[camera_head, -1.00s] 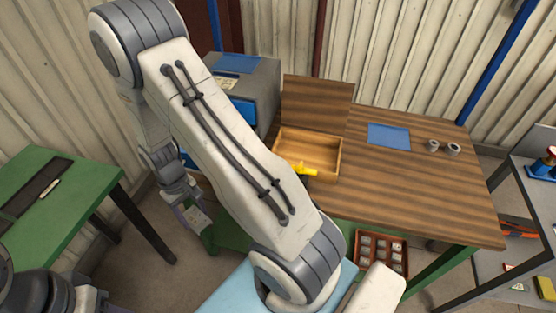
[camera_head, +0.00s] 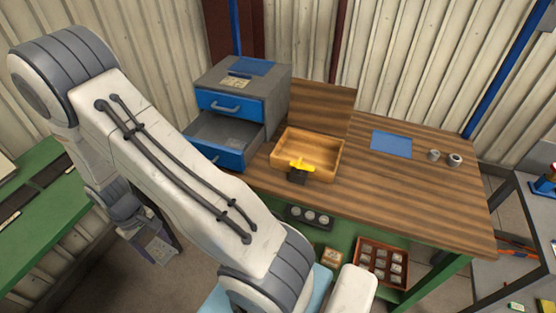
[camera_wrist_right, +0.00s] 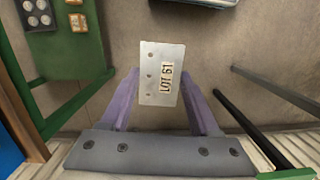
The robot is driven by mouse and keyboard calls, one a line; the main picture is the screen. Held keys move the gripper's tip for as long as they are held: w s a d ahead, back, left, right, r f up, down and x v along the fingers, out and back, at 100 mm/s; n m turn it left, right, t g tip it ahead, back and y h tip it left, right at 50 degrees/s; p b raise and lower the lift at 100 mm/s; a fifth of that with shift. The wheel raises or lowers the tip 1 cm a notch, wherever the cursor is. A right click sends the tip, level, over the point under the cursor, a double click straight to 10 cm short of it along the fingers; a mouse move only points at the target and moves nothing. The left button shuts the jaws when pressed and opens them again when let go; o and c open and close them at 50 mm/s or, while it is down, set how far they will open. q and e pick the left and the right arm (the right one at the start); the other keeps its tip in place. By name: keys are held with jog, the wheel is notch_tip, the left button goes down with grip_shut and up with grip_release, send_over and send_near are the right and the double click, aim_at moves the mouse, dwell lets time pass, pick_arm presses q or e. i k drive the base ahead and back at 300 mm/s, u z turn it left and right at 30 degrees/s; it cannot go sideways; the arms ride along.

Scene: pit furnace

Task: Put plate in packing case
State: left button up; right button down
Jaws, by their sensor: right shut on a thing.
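The plate (camera_wrist_right: 150,70) is a small flat metal piece with holes and a "LOT 61" label. In the right wrist view it sits between the purple fingers of my right gripper (camera_wrist_right: 158,92), which is shut on it. In the head view the plate (camera_head: 161,250) shows small at lower left, above the floor and away from the workbench. The packing case (camera_head: 336,161) is an open wooden box with a raised lid and a yellow latch, on the bench. It looks empty. My left gripper is not in view.
A grey cabinet (camera_head: 272,90) with an open blue-fronted drawer (camera_head: 217,155) stands left of the case. A blue mat (camera_head: 391,144) and two small grey cups lie to the right on the wooden bench (camera_head: 420,205). A green table (camera_head: 40,220) is at left.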

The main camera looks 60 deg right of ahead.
aim_at(308, 158)
jog(key=k, duration=0.45)
jog(key=z, duration=1.15)
jog(key=i, duration=1)
jog(key=u, duration=0.05)
